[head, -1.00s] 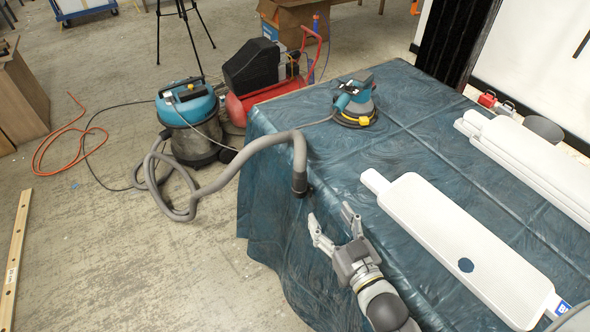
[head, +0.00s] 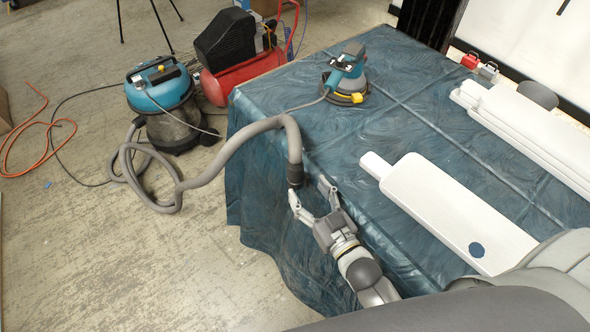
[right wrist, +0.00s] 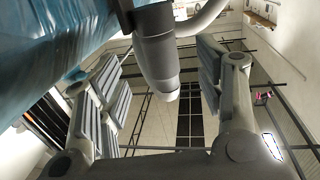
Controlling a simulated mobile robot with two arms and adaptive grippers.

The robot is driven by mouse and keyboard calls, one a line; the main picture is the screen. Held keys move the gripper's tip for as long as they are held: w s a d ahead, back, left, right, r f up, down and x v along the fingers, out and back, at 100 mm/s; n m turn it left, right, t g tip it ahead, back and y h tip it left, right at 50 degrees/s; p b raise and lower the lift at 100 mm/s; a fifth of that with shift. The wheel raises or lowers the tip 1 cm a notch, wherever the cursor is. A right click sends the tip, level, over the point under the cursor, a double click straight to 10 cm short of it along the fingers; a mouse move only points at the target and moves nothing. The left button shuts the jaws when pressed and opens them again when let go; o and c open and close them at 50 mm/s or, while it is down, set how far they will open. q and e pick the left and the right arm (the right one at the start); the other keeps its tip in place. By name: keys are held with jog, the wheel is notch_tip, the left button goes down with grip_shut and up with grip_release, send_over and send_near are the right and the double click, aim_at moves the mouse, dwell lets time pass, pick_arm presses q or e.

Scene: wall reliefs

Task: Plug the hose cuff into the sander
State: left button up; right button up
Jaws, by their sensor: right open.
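The hose cuff (head: 295,174) is the dark end of the grey hose (head: 232,146), pointing down at the table's left edge. In the right wrist view the cuff (right wrist: 157,55) hangs between the two spread fingers, apart from both. My right gripper (head: 311,197) is open, its fingertips just below and beside the cuff in the head view. The sander (head: 345,77), teal and grey with a yellow part at its base, stands on the table's far side. A cable runs from it toward the vacuum. My left gripper is not in view.
The table (head: 330,130) has a blue plastic cover. A white panel (head: 450,210) lies right of my right gripper, and more white panels (head: 530,125) lie farther right. A vacuum (head: 165,105) and a red compressor (head: 235,75) stand on the floor beyond the left edge.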

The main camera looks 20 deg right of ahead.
aim_at(299, 177)
jog(key=shift+w+a+r, duration=0.1)
jog(key=shift+w+r, duration=0.1)
jog(key=shift+w, duration=0.55)
jog(key=w, duration=0.2)
jog(key=w+a, duration=0.1)
jog(key=w, duration=0.2)
jog(key=shift+w+p, duration=0.15)
jog(key=shift+p, duration=0.2)
jog(key=shift+w, duration=0.15)
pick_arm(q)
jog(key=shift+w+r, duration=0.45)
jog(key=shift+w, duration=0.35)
pick_arm(e)
jog(key=shift+c, duration=0.3)
jog(key=c, duration=1.1)
jog(key=shift+o, duration=0.2)
jog(key=shift+r, duration=0.1)
